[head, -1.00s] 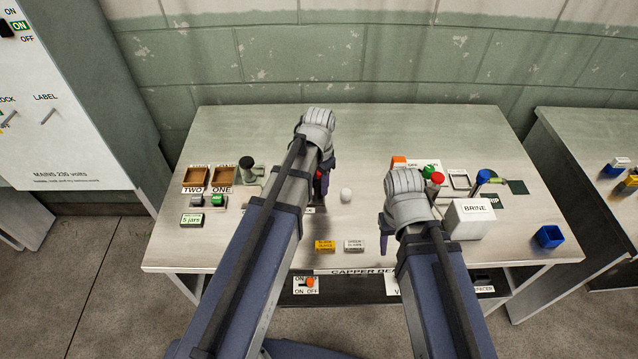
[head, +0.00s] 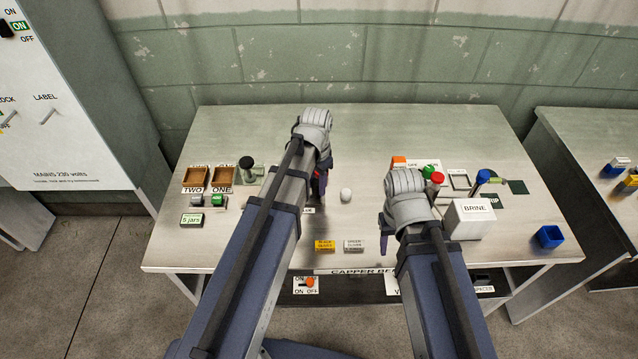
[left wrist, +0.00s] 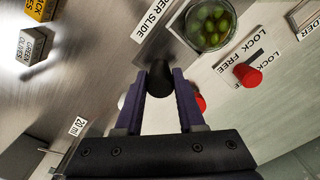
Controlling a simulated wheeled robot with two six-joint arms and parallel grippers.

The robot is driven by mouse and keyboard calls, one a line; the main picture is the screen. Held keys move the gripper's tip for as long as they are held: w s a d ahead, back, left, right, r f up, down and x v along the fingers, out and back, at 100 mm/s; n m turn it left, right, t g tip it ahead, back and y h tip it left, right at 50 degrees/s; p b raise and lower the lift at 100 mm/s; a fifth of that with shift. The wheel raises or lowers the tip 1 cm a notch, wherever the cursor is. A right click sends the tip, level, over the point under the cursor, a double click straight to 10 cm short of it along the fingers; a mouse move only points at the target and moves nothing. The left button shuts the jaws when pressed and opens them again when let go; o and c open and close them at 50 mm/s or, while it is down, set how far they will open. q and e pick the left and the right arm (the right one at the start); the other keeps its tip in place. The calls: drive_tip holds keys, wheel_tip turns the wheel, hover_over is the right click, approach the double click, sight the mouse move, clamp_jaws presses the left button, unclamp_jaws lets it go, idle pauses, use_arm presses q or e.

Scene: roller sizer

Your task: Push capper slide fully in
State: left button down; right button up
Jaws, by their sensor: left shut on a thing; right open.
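The capper slide's black knob (left wrist: 160,76) is between the fingers of my left gripper (left wrist: 160,88) in the left wrist view, and the gripper is shut on it. A glass jar of green olives (left wrist: 210,22) stands at the slot's far end in that view. In the head view my left gripper (head: 322,182) is over the table's middle, and its arm hides the knob and jar. My right gripper (head: 385,230) is open, low over the table left of the brine box; its fingertips are partly hidden.
A red knob (left wrist: 247,75) sits by a "LOCK FREE" label. A white ball-like knob (head: 346,195) stands between my arms. The white brine box (head: 466,222) is right of my right arm. Brown trays (head: 196,179) stand at left.

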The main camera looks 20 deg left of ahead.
use_arm(q)
drive_tip(key=s+a, duration=0.1)
drive_tip(key=a, duration=0.2)
drive_tip(key=s+a, duration=0.1)
drive_tip(key=a, duration=0.3)
drive_tip(key=s+a, duration=0.1)
drive_tip(key=a, duration=0.2)
drive_tip(key=shift+a, duration=0.15)
drive_tip(key=c, duration=0.6)
unclamp_jaws()
drive_tip(key=shift+a, duration=0.15)
use_arm(e)
drive_tip(key=shift+a, duration=0.1)
use_arm(q)
drive_tip(key=shift+o, duration=0.4)
drive_tip(key=shift+r, duration=0.1)
use_arm(e)
drive_tip(key=shift+r, duration=0.1)
use_arm(q)
drive_tip(key=shift+r+p, duration=0.15)
drive_tip(key=shift+p, duration=0.15)
use_arm(e)
drive_tip(key=shift+r, duration=0.2)
use_arm(q)
wheel_tip(320, 180, up, 7)
drive_tip(key=p, duration=0.7)
drive_tip(key=shift+r, duration=0.15)
use_arm(e)
wheel_tip(320, 180, up, 7)
drive_tip(key=shift+r, duration=0.15)
